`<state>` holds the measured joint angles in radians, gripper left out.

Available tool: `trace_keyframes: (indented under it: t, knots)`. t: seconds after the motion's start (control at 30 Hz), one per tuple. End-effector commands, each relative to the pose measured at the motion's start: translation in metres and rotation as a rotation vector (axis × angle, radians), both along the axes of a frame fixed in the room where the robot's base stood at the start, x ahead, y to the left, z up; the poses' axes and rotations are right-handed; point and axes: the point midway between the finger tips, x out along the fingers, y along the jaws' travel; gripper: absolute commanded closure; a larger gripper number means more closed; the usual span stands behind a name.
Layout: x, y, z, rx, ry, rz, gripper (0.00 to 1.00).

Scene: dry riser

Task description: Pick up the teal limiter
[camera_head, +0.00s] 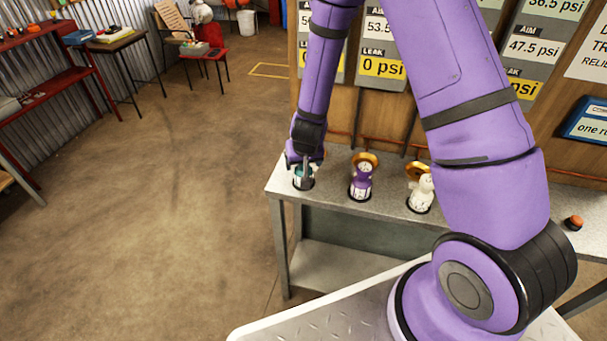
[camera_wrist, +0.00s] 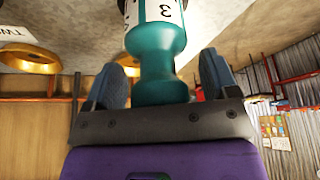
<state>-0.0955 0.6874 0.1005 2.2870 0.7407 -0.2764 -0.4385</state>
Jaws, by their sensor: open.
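The teal limiter (camera_wrist: 157,60) is in the wrist view, between the two blue finger pads of my gripper (camera_wrist: 160,85). It has a white band with a number on it. Gaps show on both sides between the pads and its narrow neck, so the jaws are open around it. In the head view my gripper (camera_head: 304,172) is over the left end of the grey bench, and the limiter (camera_head: 303,183) stands there on a dark round base, partly hidden by the fingers.
The grey bench (camera_head: 330,172) backs onto a wooden board with pressure panels. An orange-topped button (camera_head: 573,222) sits farther right. Open floor lies to the left.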

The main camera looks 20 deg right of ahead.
Motion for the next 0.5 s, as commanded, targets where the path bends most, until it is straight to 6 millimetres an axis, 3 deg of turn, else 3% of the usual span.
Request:
trace_keyframes:
  t: [0.07,0.1,0.37,0.5]
  knots:
    - [0.0000,0.0002,0.0002,0.000,0.000,0.000,0.20]
    - [0.0000,0.0002,0.0003,0.000,0.000,0.000,0.25]
    - [-0.0001,0.0002,0.0004,0.000,0.000,0.001,0.83]
    - [-0.0005,0.0002,-0.0001,0.000,0.001,0.001,0.84]
